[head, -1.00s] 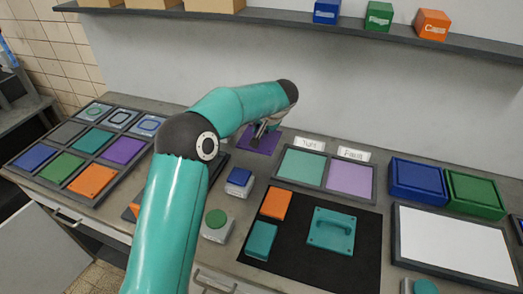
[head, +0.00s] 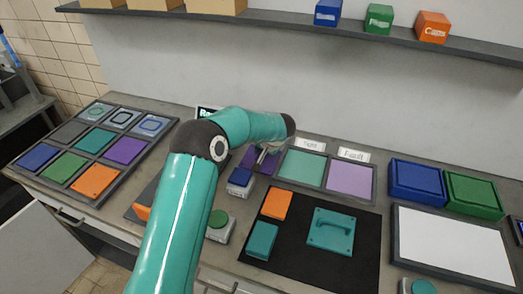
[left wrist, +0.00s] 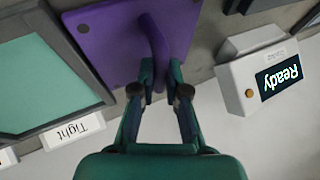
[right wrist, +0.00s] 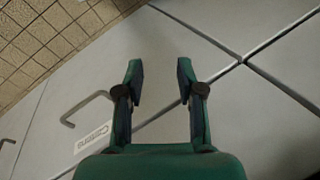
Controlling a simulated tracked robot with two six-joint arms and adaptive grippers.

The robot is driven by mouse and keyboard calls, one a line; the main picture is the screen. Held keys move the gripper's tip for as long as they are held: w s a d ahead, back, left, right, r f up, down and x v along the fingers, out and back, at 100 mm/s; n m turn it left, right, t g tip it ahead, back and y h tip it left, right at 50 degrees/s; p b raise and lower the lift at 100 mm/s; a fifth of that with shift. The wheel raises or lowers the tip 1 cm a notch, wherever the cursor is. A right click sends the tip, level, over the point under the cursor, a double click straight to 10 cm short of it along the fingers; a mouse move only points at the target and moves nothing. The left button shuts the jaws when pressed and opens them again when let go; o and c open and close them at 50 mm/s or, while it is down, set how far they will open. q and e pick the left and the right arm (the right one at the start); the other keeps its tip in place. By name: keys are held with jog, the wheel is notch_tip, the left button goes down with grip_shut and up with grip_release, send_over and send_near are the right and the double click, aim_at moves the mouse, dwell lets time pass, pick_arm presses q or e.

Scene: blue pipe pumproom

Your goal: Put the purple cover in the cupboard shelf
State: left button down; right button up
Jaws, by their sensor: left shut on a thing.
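The purple cover (head: 268,168) is a flat plate with a raised handle, partly hidden behind my left arm in the head view. My left gripper (head: 262,155) is shut on its handle. The left wrist view shows the purple cover (left wrist: 112,38) close up, with the handle between the fingertips (left wrist: 161,75). I cannot tell how far it is above the bench. My right gripper (right wrist: 158,78) is open and empty in front of grey cupboard fronts (right wrist: 225,115) with a bent handle (right wrist: 85,98) and a white label. The right arm is not in the head view. No cupboard interior shows.
A tray of coloured squares (head: 62,150) lies at the left. The "Tight" and "Fault" panels (head: 325,172) and a black mat (head: 330,272) with a teal handled cover (head: 331,231) lie right of my left arm. Blue (head: 416,182) and green (head: 472,196) boxes stand further right.

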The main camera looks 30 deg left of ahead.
pick_arm(q)
jog(key=c, duration=1.2)
grip_release()
jog(key=shift+r, duration=0.15)
